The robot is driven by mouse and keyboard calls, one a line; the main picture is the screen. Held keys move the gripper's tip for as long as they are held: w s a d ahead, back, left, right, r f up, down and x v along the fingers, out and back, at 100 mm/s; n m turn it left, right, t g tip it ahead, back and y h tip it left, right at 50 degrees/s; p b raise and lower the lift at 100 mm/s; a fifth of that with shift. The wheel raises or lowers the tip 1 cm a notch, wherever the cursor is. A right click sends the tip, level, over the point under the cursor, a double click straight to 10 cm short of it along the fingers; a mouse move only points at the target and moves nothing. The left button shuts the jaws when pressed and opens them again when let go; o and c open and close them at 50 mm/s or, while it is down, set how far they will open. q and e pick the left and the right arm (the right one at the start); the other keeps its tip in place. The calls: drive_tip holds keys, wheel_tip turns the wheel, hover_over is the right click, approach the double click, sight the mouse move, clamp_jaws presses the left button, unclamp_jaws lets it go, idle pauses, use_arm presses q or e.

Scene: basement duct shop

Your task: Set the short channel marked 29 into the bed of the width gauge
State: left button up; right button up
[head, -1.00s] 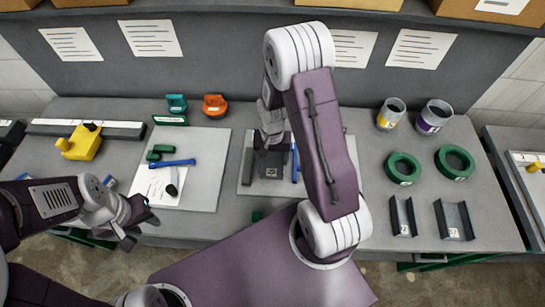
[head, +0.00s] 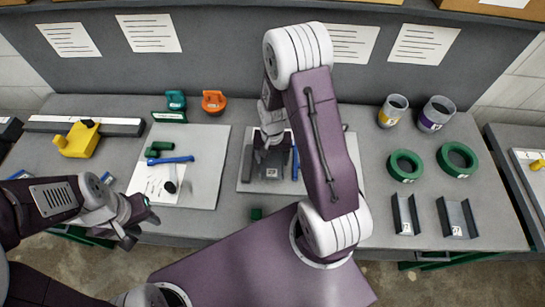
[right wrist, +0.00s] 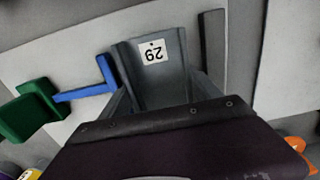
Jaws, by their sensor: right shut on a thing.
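The short channel marked 29 (head: 271,173) is dark grey, with its white label facing up; in the right wrist view its label (right wrist: 153,52) reads upside down. My right gripper (head: 268,150) is shut on it; its fingertips are partly hidden. The channel is between the width gauge's dark bar (head: 247,163) and blue piece (head: 295,163). In the right wrist view the dark bar (right wrist: 213,50) is right of the channel and the blue piece (right wrist: 106,72) left. I cannot tell whether the channel touches the bed. My left gripper (head: 139,226) is open and empty at the table's left front.
Two other channels (head: 404,215) (head: 456,218) lie at the right, below two green rings (head: 404,165) (head: 457,160). Two cups (head: 392,111) (head: 436,113) stand behind. A blue-handled tool (head: 171,160) and green piece (head: 160,148) lie on the left board (head: 205,180).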

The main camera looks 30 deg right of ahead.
sight(273, 162)
drive_tip(key=shift+f+b, duration=0.75)
drive_tip(key=shift+f, duration=0.3)
drive_tip(key=o, duration=1.5)
drive_tip(key=shift+o, duration=0.2)
wheel_tip(273, 162, up, 9)
drive_tip(key=shift+r, duration=0.1)
